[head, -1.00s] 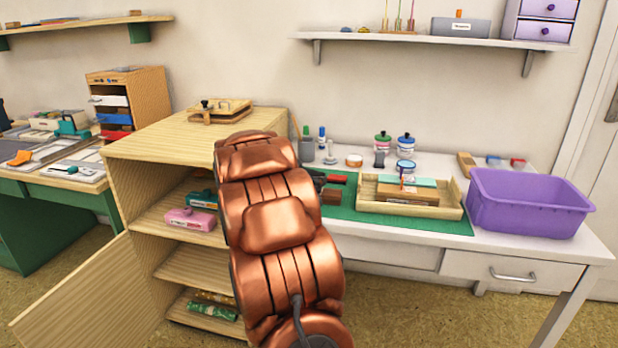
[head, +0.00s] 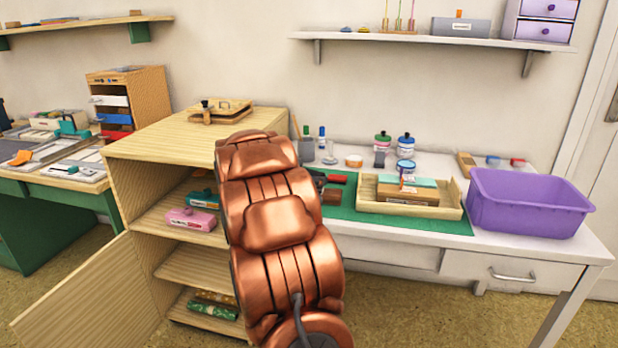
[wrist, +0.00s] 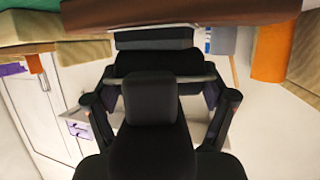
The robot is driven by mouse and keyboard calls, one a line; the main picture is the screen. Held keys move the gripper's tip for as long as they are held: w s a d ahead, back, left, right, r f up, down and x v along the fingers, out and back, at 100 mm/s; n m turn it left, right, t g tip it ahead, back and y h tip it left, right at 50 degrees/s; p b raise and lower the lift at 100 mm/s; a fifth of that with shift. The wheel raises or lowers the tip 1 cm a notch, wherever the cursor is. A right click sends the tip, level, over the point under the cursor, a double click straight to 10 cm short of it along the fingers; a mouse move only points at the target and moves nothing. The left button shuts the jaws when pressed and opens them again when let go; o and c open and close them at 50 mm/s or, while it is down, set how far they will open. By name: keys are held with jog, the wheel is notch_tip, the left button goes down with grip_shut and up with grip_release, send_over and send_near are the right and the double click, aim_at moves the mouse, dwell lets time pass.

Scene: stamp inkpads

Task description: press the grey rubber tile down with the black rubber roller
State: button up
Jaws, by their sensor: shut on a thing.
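My gripper (wrist: 155,75) is black and points toward the back wall in the wrist view. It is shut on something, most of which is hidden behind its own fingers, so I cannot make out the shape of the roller. A grey block-like piece (wrist: 152,39) shows just beyond the fingers; I cannot tell whether it is the tile or a fingertip. In the head view my copper arm hides the gripper. A red and dark thing (head: 335,178) shows right of the arm over the green mat, above a brown block (head: 331,196). I cannot identify the grey tile for sure.
A wooden tray (head: 452,212) with boxes sits on the green mat (head: 350,208). A purple bin (head: 528,212) stands at the table's right. Jars and bottles (head: 382,145) stand behind. A wooden cabinet (head: 150,140) with an open door is on the left. A wall shelf (head: 400,37) hangs above.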

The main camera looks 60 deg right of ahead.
jog(key=shift+r+p, duration=3.45)
jog(key=shift+p, duration=0.65)
